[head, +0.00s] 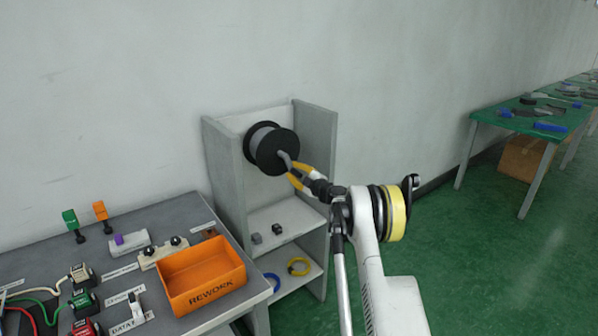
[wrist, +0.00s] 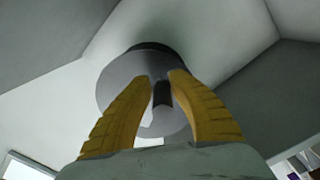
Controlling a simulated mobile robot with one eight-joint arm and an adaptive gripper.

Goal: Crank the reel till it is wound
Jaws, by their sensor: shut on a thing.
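The reel (head: 268,146), a black-flanged drum with grey winding, is mounted between the side walls of a grey shelf unit. A grey crank handle (head: 287,160) sticks out from its front flange. My gripper (head: 293,172) has yellow fingers and is shut on the crank handle, in front of the reel's lower right side. In the wrist view the gripper (wrist: 163,80) has its fingertips on both sides of the dark handle (wrist: 162,95), with the round reel face (wrist: 115,85) behind. The fingers partly hide the handle.
The shelf unit (head: 222,150) has side walls close to the reel. Its lower shelves hold small grey blocks (head: 267,233) and blue and yellow rings (head: 299,266). A bench at left carries an orange REWORK bin (head: 203,280) and several lever fixtures. Green floor (head: 480,255) is free at right.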

